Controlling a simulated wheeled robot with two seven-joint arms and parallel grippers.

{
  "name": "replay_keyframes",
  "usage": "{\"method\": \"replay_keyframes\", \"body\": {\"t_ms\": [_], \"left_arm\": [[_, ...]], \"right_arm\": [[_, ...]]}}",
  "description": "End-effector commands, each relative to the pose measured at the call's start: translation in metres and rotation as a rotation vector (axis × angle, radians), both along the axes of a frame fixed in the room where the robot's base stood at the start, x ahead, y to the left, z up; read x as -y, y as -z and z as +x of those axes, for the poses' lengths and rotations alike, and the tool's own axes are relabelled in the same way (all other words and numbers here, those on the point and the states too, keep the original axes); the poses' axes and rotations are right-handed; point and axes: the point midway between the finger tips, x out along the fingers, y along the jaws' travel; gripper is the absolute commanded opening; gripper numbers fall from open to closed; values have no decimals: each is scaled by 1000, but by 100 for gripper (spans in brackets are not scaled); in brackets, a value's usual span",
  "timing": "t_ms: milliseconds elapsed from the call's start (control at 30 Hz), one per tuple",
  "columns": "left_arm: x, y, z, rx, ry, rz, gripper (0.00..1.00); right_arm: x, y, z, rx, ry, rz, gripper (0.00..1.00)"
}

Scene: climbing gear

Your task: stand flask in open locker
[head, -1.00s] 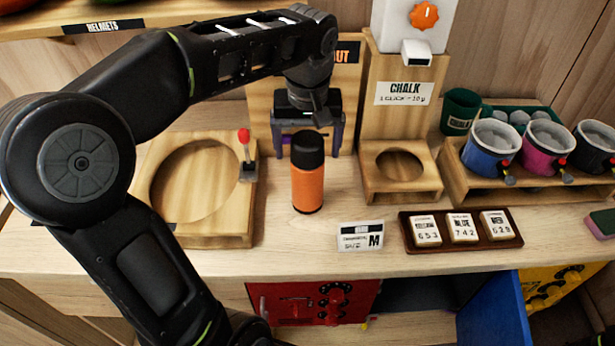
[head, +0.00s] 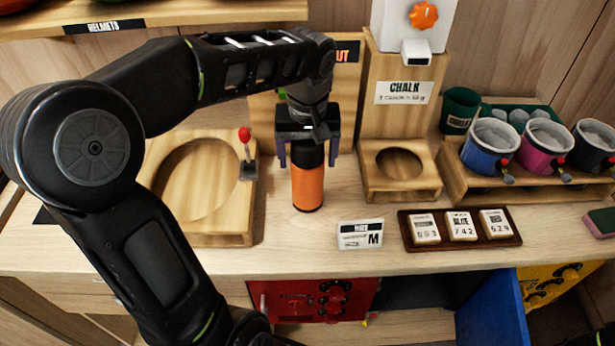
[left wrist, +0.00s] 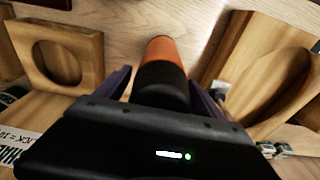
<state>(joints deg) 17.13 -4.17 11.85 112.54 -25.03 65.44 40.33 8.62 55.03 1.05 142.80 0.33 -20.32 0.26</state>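The orange flask (head: 308,188) with a black cap stands upright on the counter. My left gripper (head: 308,160) is open, with one finger on each side of the flask's black cap. In the left wrist view the flask (left wrist: 164,50) lies between the spread fingers, with a gap on each side. The open locker (head: 415,294) is below the counter; its blue door (head: 493,312) is swung outward and its inside is dark. My right gripper is not in view.
A red locker door (head: 312,300) is shut left of the opening. A wooden stand with a round hole (head: 245,215) is left of the flask. The chalk dispenser (head: 402,185), a size card (head: 360,235) and a tray of tags (head: 460,230) are to the right.

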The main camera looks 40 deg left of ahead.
Motion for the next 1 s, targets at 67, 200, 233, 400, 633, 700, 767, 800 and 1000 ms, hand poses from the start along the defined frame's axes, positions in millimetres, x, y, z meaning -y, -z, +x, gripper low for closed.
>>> {"method": "replay_keyframes", "body": {"t_ms": [67,200,233,400,633,700,767,800,1000], "left_arm": [[0,0,0,0,0,0,71],[0,0,0,0,0,0,60],[0,0,0,0,0,0,57],[0,0,0,0,0,0,43],[0,0,0,0,0,0,25],[0,0,0,0,0,0,19],[0,0,0,0,0,0,14],[0,0,0,0,0,0,11],[0,0,0,0,0,0,0]], "right_arm": [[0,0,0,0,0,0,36],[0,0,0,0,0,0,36],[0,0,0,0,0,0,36],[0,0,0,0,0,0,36],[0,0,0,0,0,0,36],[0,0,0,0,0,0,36],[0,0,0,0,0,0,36],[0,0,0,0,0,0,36],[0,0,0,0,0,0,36]]}}
